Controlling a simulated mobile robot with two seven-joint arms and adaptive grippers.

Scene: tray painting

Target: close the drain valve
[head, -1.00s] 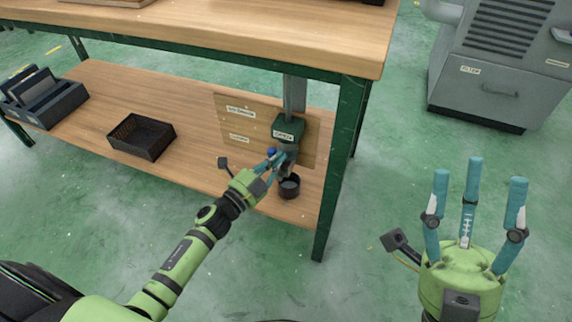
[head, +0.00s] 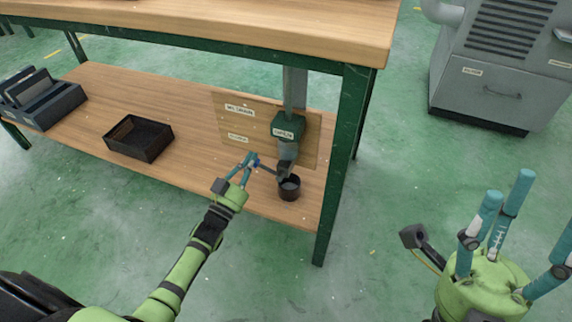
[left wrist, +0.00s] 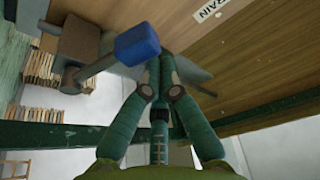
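The drain valve (head: 285,170) sits at the lower end of a grey vertical pipe above the lower shelf. Its lever (head: 268,168) points left and ends in a blue knob (head: 253,162). In the left wrist view the blue knob (left wrist: 137,45) and its lever (left wrist: 97,68) are just left of my fingertips. My left gripper (head: 246,160) is at the knob end, with its fingertips together and the knob beside them, not between them. Whether they touch is unclear. My right gripper (head: 528,205) is open and empty at the lower right.
A black cup (head: 289,188) stands on the shelf below the valve. A labelled wooden panel (head: 229,122) is behind it. A green table leg (head: 341,170) stands close on the right. A black bin (head: 138,138) is on the shelf further left.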

